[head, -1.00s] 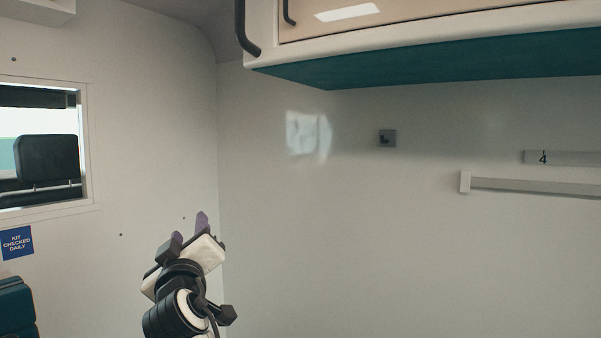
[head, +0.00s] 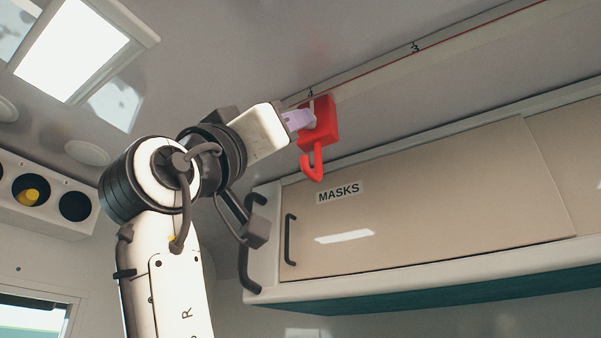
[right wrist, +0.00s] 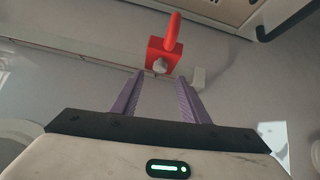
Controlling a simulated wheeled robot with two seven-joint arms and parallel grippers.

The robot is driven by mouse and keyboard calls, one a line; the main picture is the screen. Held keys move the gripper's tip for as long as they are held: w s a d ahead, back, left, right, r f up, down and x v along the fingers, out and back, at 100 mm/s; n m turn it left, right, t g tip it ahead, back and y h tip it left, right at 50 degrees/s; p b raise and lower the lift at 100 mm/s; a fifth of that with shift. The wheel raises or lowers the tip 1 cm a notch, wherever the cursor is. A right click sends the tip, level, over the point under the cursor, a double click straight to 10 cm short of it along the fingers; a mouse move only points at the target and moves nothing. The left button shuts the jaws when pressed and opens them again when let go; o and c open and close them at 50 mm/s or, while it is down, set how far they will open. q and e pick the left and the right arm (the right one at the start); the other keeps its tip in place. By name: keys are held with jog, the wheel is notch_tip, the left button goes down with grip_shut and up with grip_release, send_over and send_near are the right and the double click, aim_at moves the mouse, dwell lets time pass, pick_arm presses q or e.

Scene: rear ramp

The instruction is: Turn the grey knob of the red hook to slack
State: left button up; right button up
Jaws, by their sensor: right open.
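The red hook (head: 319,125) hangs at a ceiling rail (head: 450,38), near a numbered mark, with its curved end down. In the right wrist view the red hook (right wrist: 172,45) shows its block with the grey knob (right wrist: 160,66) on the side facing me. My right gripper (head: 302,119), on the arm marked R, is up beside the hook's block. In the right wrist view its purple fingers (right wrist: 160,80) are apart and empty, with the knob just beyond and between the tips. In the head view the fingers hide the knob. My left gripper is out of view.
A cupboard with a MASKS label (head: 338,192) and a dark handle (head: 290,240) is below and right of the hook. A lit ceiling panel (head: 75,45) is at upper left. Round lamps in a panel (head: 45,201) are at far left.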

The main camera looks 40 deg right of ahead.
jog(key=p+x, duration=0.1)
jog(key=x, duration=0.5)
jog(key=shift+d+r+p, duration=0.15)
jog(key=shift+r+p, duration=0.05)
jog(key=shift+p, duration=0.2)
jog(key=shift+c, duration=0.2)
jog(key=shift+t, duration=0.3)
jog(key=c, duration=1)
